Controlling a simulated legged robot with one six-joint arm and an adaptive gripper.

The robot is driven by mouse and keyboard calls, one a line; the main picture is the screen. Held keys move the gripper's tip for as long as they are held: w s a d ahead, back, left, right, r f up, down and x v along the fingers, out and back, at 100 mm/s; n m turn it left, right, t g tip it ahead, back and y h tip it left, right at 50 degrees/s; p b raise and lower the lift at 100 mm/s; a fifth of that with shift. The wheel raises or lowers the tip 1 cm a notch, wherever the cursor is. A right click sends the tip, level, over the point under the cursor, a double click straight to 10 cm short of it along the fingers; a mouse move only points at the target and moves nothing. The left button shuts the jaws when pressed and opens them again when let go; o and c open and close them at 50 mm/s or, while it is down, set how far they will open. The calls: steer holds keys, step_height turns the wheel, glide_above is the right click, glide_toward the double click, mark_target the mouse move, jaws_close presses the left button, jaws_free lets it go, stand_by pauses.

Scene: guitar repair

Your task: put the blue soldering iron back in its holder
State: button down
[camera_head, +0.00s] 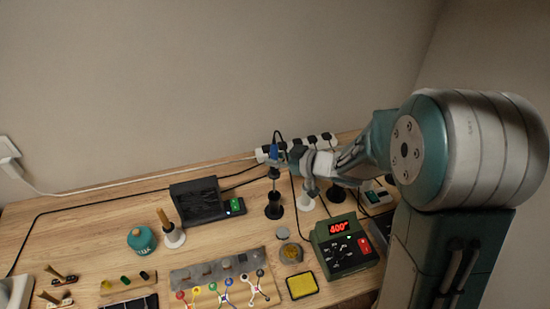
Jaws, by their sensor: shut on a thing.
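The blue soldering iron (277,138) stands roughly upright at the back of the bench, with its blue part uppermost. My gripper (283,157) reaches in from the right and is shut on it. The fingers hide part of the iron. Directly below in the picture is a black holder (273,210) with a wide base. A dark piece shows between the gripper and this holder; I cannot tell whether the iron's tip is inside it or above it.
A white holder (306,203) and another black holder (336,194) stand close on the right. A green station (343,248) reading 400 is in front. A black box (195,201) and a white holder with a brown handle (174,238) stand left. A power strip (311,142) lies behind.

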mark_target(278, 171)
steer(key=shift+f, duration=2.1)
steer(key=shift+f, duration=1.55)
steer(key=shift+f, duration=0.65)
steer(key=shift+c, duration=2.2)
jaws_free()
